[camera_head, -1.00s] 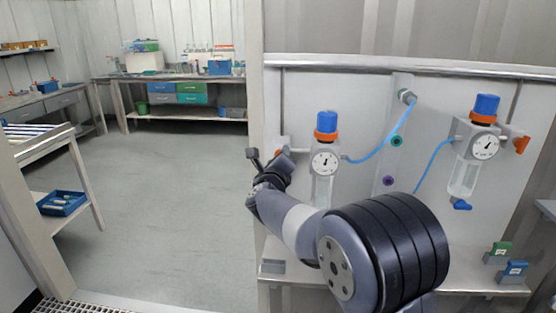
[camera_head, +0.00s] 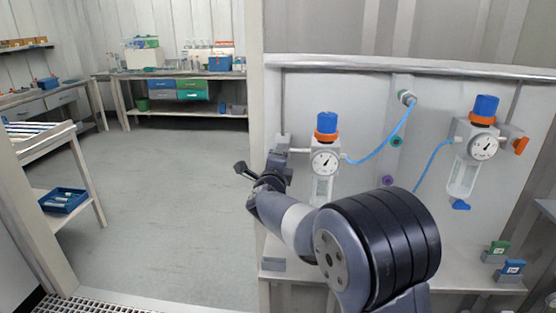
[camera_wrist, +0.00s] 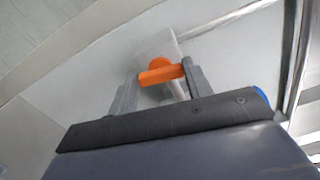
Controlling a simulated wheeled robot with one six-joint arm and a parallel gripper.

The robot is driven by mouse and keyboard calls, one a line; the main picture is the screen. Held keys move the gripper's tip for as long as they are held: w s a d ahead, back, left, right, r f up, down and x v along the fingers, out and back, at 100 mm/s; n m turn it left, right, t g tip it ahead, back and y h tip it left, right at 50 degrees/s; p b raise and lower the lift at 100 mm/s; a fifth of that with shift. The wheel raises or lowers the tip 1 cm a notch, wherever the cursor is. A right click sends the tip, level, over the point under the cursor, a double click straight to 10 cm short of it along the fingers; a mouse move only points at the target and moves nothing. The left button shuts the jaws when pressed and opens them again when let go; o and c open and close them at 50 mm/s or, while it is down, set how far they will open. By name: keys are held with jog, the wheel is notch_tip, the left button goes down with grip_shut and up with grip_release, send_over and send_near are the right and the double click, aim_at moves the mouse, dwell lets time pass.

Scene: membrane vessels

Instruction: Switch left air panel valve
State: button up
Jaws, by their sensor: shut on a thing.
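The left air panel valve shows in the wrist view as an orange handle (camera_wrist: 160,74) on a pale grey block (camera_wrist: 155,43). My gripper (camera_wrist: 161,75) is shut on this handle, with one grey finger at each end of it. In the head view my gripper (camera_head: 277,160) is at the left edge of the panel, just below the left valve's grey block (camera_head: 282,142). The orange handle is hidden there behind my gripper. The left regulator, with its blue knob (camera_head: 327,122) and round gauge (camera_head: 324,162), is just right of my gripper.
A second regulator (camera_head: 482,147) with an orange valve handle (camera_head: 521,146) is on the panel's right. Blue tubing (camera_head: 381,147) runs from a fitting to the left regulator. A shelf (camera_head: 462,263) lies below. Open floor (camera_head: 180,210) is to the left.

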dwell(0.3)
jog(key=o, duration=1)
jog(key=shift+s, duration=0.1)
jog(key=s+b, duration=0.2)
jog(key=s, duration=0.8)
jog(key=shift+s+a, duration=0.25)
jog(key=shift+s, duration=0.1)
jog(key=shift+w, duration=0.15)
jog(key=w+p, duration=0.2)
jog(key=w, duration=0.8)
jog(key=shift+w+d, duration=0.25)
jog(key=shift+w, duration=0.05)
